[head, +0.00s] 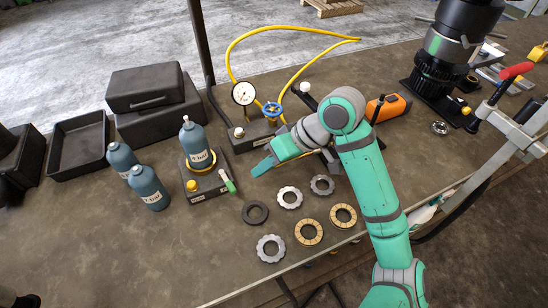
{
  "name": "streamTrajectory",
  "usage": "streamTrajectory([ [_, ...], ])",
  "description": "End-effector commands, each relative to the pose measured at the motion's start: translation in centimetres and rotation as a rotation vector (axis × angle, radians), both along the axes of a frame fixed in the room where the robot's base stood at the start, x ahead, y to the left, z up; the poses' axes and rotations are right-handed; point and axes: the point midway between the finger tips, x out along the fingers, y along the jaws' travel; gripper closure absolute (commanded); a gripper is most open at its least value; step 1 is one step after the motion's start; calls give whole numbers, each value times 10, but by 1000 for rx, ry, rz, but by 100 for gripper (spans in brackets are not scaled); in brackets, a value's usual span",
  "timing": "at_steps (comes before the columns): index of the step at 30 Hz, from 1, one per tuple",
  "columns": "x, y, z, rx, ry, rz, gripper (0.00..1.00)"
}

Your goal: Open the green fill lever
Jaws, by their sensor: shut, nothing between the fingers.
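The green fill lever (228,183) is a short green and white handle at the right side of a small dark fill block (207,189). A blue-grey bottle (194,146) marked in bar stands upright in the block's yellow ring (200,163). A yellow knob (192,185) sits at the block's front left. My gripper (256,172) is shut and empty, to the right of and a little behind the lever, apart from it. Its fingers point left. The lever's pivot is too small to make out.
Two more bottles (149,186) stand left of the block. A pressure gauge (243,93) with a blue valve (273,110) and yellow hose stands behind my gripper. Several rings (269,247) lie in front, near the table edge. Black cases (145,88) stand at back left.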

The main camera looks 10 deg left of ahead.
Motion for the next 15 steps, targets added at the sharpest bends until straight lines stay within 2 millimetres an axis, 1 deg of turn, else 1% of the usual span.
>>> streamTrajectory([
  [1,-1,6,-8,1,2,1,100],
  [2,-1,9,-12,1,2,1,100],
  [9,-21,31,-11,0,-2,1,100],
  [15,-27,37,-11,-1,-1,0,100],
])
